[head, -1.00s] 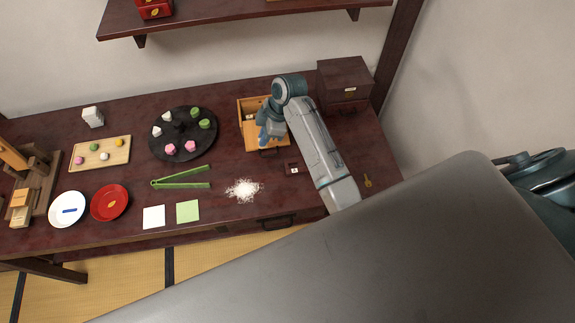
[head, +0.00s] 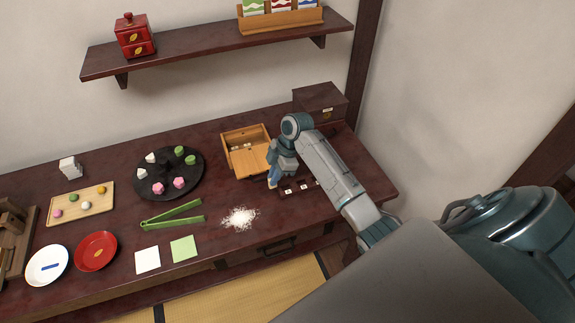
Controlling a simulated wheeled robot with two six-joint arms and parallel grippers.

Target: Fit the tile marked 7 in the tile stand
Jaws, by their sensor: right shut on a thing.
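The tile stand (head: 296,189) is a small dark rack at the right part of the table, with a few pale tiles showing in it. My right arm covers its right part. My right gripper (head: 272,181) points down at the stand's left end, just right of the open wooden box. It is shut on a small tile that its fingers almost wholly hide. I cannot read the tile's mark, nor tell whether it touches the stand. My left gripper is not in view.
The open wooden box (head: 231,138) with its light lid stands close left of my right gripper. A dark chest (head: 318,98) is behind my arm. White grains (head: 239,218), green tongs (head: 172,214) and a black round tray (head: 190,190) lie further left.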

